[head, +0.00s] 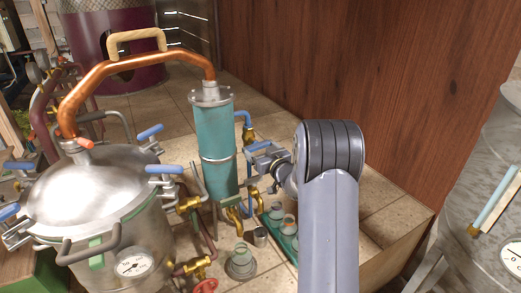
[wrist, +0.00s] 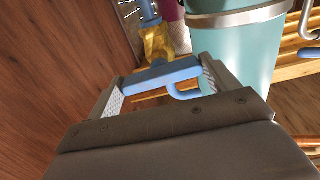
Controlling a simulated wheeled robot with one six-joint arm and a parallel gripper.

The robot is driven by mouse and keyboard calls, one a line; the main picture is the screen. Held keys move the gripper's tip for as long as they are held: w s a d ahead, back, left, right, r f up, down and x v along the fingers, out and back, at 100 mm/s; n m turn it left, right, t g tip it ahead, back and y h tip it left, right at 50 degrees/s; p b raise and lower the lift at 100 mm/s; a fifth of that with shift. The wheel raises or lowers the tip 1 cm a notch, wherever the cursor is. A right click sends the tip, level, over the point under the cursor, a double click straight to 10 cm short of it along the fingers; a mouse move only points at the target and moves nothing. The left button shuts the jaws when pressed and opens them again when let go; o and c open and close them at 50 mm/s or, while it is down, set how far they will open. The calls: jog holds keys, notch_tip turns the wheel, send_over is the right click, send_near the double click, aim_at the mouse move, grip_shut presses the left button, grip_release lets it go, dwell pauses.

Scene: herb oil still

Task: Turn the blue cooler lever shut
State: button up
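The teal cooler (head: 218,150) stands upright at the middle of the head view, and its side fills the upper right of the wrist view (wrist: 236,50). A brass valve (wrist: 157,45) sits beside it under a blue pipe. Firm contact cannot be made out. In the head view my gripper (head: 266,160) is right of the cooler, partly hiding the valve.
A steel pot (head: 95,195) with blue clamps stands left, joined to the cooler by a copper pipe (head: 130,65). A brown wooden wall (head: 370,70) is behind. A green tray (head: 275,228) with small cups lies below my gripper. A grey metal tank (head: 485,180) stands right.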

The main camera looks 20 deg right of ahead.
jog(key=c, duration=0.5)
jog(key=shift+o, duration=0.2)
jog(key=shift+m, duration=0.5)
jog(key=o, duration=0.9)
jog(key=shift+s+b, duration=0.1)
jog(key=shift+b, duration=0.2)
jog(key=s+d+b, duration=0.1)
jog(key=s+b, duration=0.1)
jog(key=s, duration=0.8)
jog(key=shift+s+d, duration=0.25)
jog(key=shift+s, duration=0.05)
